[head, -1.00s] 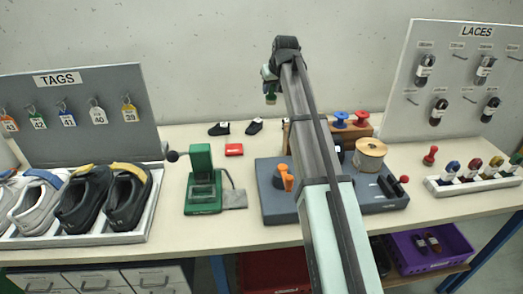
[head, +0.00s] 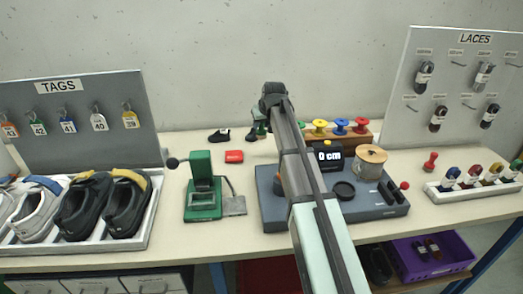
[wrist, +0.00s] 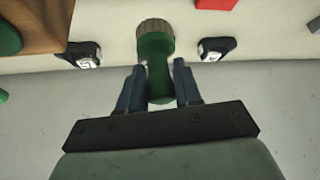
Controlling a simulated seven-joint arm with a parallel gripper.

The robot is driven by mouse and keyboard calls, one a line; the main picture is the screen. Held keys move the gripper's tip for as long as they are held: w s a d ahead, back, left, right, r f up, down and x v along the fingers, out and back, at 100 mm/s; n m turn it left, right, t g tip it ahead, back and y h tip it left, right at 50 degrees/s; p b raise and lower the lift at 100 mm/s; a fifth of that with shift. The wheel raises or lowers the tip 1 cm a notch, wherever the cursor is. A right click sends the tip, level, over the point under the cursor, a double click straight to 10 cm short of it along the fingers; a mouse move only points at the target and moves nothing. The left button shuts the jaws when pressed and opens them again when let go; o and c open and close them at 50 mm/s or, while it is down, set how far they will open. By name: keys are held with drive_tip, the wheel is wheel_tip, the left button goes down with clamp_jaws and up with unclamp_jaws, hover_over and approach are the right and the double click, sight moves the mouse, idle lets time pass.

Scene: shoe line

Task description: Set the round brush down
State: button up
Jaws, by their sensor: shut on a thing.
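The round brush has a green handle (wrist: 155,70) and a pale bristle end (wrist: 154,27). In the wrist view my gripper (wrist: 156,75) is shut on the handle, with a dark finger on each side. The bristle end points away from my gripper toward the pale table top (wrist: 120,15). In the head view the gripper end hangs over the back of the table, left of the spool rack, and my arm hides much of it. A little green of the brush (head: 261,128) shows there. I cannot tell whether the bristles touch the table.
Two small black-and-white items (wrist: 82,55) (wrist: 217,48) lie either side of the brush. A wooden spool rack (head: 362,138) is to the right. The wall is close behind.

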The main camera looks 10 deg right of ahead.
wheel_tip(320, 180, down, 9)
drive_tip(key=shift+f, duration=0.1)
idle(0.4)
drive_tip(key=shift+f, duration=0.1)
drive_tip(key=o, duration=1)
drive_tip(key=v, duration=1.2)
